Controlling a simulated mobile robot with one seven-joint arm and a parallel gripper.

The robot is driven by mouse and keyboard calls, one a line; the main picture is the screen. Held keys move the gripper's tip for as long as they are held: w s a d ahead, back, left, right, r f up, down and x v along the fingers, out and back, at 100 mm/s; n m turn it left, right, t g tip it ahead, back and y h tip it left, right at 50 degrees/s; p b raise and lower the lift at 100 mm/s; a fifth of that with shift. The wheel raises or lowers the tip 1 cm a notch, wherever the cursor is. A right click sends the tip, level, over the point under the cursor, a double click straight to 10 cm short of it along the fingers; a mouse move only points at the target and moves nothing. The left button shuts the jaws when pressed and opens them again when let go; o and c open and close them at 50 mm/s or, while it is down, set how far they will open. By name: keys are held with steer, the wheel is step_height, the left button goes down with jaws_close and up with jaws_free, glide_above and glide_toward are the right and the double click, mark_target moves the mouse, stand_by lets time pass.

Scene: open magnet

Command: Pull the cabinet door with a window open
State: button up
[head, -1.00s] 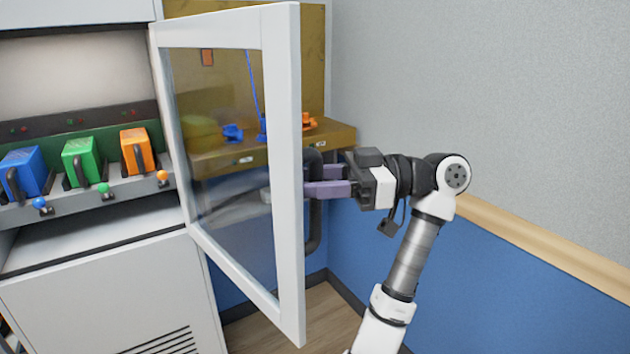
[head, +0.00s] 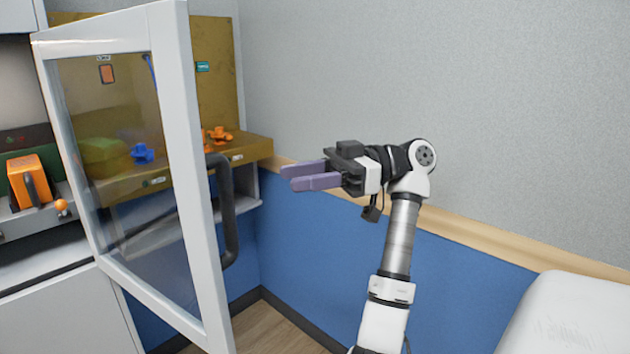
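The cabinet door with a window (head: 185,150) stands swung out wide from the cabinet on the left, with a white frame and a clear pane. Its dark curved handle (head: 228,215) is on the door's right side, facing my arm. My gripper (head: 288,178) is to the right of the handle, apart from it, with its two purple fingers pointing left. The fingers are spread with a gap between them and nothing in it. The cabinet's inside shows only in part at the left edge.
An orange block with a handle (head: 30,180) sits in the cabinet at left. A brown shelf unit (head: 245,148) with blue and orange knobs stands behind the door. A white rounded object (head: 570,315) is at lower right. The wall is close behind my arm.

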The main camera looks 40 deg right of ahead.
steer(key=shift+v, duration=1)
steer(key=shift+s, duration=0.1)
